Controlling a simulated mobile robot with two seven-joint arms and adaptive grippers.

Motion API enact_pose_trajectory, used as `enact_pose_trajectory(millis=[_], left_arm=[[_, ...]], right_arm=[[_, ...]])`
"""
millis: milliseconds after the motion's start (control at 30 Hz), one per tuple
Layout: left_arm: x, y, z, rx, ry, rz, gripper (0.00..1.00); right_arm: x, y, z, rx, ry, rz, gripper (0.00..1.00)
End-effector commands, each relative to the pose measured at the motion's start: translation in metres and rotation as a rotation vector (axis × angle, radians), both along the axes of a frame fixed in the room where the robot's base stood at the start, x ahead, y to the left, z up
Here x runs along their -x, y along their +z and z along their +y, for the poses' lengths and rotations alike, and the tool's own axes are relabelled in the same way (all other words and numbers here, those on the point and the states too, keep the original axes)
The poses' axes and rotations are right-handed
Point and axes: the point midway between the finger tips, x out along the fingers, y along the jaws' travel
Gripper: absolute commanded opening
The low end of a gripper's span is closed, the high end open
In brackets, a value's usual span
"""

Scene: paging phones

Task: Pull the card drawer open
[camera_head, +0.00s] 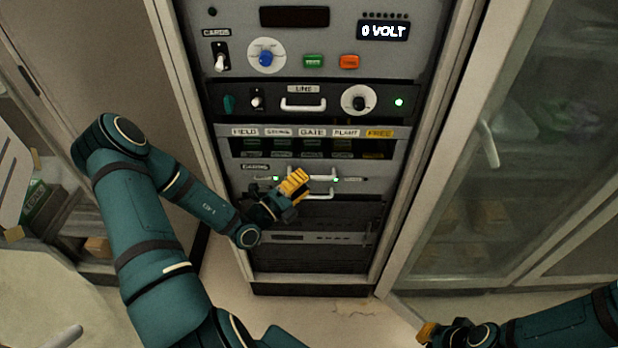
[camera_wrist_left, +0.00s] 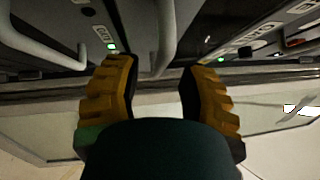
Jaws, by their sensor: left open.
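The card drawer (camera_head: 378,170) is a grey panel in the rack below a row of labelled slots, with a small CARDS label at its left. A pale bar handle (camera_head: 322,196) shows at its lower middle, partly hidden by my left gripper (camera_head: 297,185). The gripper's yellow-padded fingers are at the drawer front. In the left wrist view, my left gripper (camera_wrist_left: 160,85) is open, with a pale handle bar (camera_wrist_left: 167,40) in the gap between its fingers; contact cannot be told. My right gripper (camera_head: 430,332) is low at the right, away from the rack; its opening is unclear.
Above are a LINE panel with its own white handle (camera_head: 303,105), a black dial (camera_head: 359,99) and a 0 VOLT display (camera_head: 383,30). Dark rack units (camera_head: 310,238) lie below. A glass-door cabinet (camera_head: 530,130) stands to the right. Floor shows in front of the rack.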

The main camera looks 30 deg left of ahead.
Motion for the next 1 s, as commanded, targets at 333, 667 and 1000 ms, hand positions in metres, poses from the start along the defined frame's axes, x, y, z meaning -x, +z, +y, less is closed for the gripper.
enact_pose_trajectory(millis=[333, 667, 1000], left_arm=[[-0.025, 0.003, -0.006, 0.001, 0.000, 0.001, 0.41], [-0.025, 0.003, -0.006, 0.001, 0.000, 0.001, 0.12], [-0.025, 0.003, -0.006, 0.001, 0.000, 0.001, 0.00]], right_arm=[[0.001, -0.002, 0.000, 0.000, 0.002, 0.002, 0.00], [0.001, -0.002, 0.000, 0.000, 0.002, 0.002, 0.00], [0.001, -0.002, 0.000, 0.000, 0.001, 0.002, 0.00]])
